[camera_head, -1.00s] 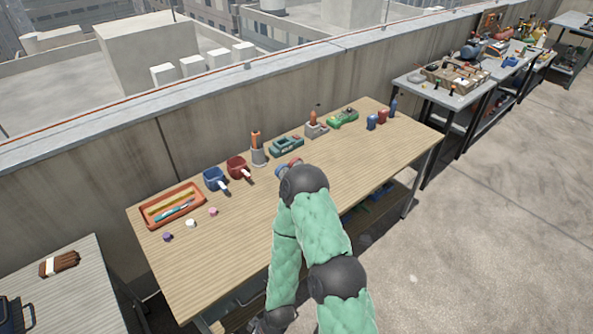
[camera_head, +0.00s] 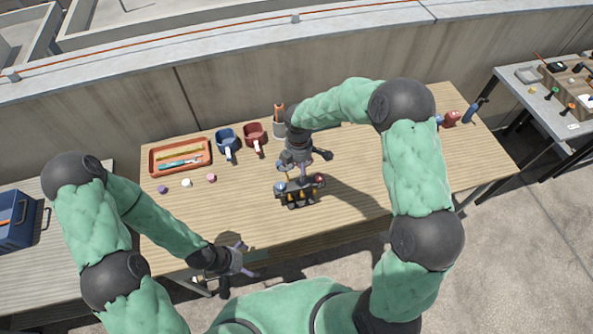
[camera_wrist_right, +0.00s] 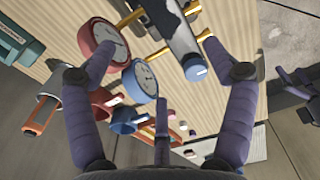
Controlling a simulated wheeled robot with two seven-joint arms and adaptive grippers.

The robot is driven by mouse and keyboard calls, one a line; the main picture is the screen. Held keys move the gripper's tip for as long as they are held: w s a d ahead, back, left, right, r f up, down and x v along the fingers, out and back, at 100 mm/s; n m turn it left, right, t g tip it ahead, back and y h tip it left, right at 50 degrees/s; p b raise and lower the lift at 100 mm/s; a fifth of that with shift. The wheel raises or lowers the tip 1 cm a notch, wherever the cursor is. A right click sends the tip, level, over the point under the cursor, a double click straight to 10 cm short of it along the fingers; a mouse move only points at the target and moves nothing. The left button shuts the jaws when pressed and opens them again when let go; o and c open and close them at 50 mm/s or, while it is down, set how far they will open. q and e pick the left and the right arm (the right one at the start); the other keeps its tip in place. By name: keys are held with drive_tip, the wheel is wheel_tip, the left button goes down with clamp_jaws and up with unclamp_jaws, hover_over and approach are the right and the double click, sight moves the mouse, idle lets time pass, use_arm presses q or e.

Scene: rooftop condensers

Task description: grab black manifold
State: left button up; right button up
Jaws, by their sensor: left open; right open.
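The black manifold (camera_head: 298,192) lies on the wooden table, with a red gauge and a blue gauge at its top end. In the right wrist view its dark bar (camera_wrist_right: 172,28) shows with the red gauge (camera_wrist_right: 103,38) and the blue gauge (camera_wrist_right: 140,82). My right gripper (camera_head: 302,172) is open just above the manifold. Its fingers (camera_wrist_right: 158,65) spread to either side of the gauges and bar, not closed on them. Whether any finger touches is unclear. My left gripper (camera_head: 248,260) is open and empty near the table's front edge, left of the manifold.
Small pieces (camera_head: 187,183) lie before the tray. Bare wood (camera_head: 230,210) lies left of the manifold. A parapet stands behind.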

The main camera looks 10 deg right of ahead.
sight(299, 182)
drive_tip(key=shift+s+a+f, duration=0.15)
drive_tip(key=shift+s+f, duration=0.65)
drive_tip(key=shift+f, duration=0.1)
drive_tip(key=f, duration=0.2)
drive_tip(key=shift+w+f+b, duration=0.3)
drive_tip(key=shift+f, duration=0.05)
drive_tip(key=shift+w+f, duration=0.1)
drive_tip(key=shift+f, duration=0.2)
drive_tip(key=shift+s+f, duration=0.2)
drive_tip(key=shift+f, duration=2.25)
drive_tip(key=shift+f+b, duration=0.3)
drive_tip(key=shift+b, duration=0.2)
drive_tip(key=c, duration=1.7)
drive_tip(key=shift+w+d+r, duration=0.1)
drive_tip(key=shift+w+d, duration=0.05)
drive_tip(key=shift+d, duration=0.05)
clamp_jaws()
